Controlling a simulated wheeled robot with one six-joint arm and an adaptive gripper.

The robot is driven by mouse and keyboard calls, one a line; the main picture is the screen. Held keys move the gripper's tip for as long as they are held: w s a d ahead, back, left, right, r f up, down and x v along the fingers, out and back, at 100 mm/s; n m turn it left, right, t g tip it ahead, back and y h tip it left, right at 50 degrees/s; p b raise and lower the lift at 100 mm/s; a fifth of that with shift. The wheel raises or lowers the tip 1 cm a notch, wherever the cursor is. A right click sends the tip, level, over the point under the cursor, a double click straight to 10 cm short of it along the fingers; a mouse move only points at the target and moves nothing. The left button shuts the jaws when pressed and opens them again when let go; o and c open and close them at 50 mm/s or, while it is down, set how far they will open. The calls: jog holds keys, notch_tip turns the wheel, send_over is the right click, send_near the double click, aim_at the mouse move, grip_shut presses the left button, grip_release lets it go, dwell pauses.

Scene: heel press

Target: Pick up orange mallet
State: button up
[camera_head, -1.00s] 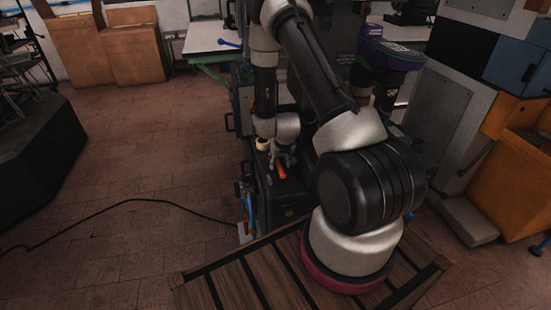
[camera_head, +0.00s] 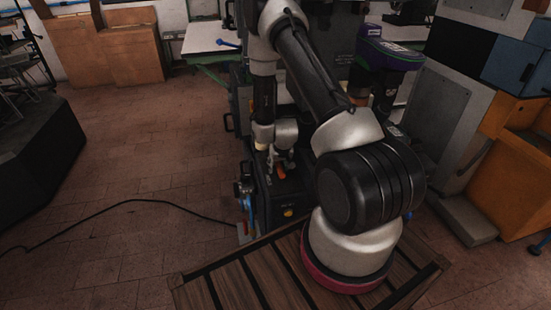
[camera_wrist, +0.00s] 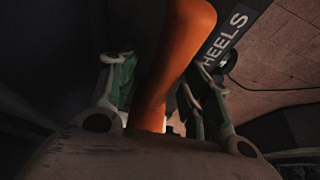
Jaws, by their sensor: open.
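The orange mallet (camera_wrist: 176,50) fills the middle of the wrist view as a smooth orange shaft, running from the top edge down between the fingers. In the head view the mallet (camera_head: 280,172) is a small orange patch on the dark machine, partly covered by my gripper. My gripper (camera_head: 284,160) is open, with its fingers close around the mallet; in the wrist view its fingers (camera_wrist: 158,100) stand on either side of the orange shaft. I cannot tell whether they touch it. The mallet's far end is hidden.
A dark machine (camera_head: 290,198) stands beside the slatted wooden platform (camera_head: 235,285) under my arm. A label reading HEELS (camera_wrist: 226,36) lies beside the mallet. An orange cabinet (camera_head: 515,180) stands at the right. A black cable (camera_head: 130,201) crosses the open brick floor at left.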

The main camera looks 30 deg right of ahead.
grip_shut()
jog(key=shift+r, duration=0.15)
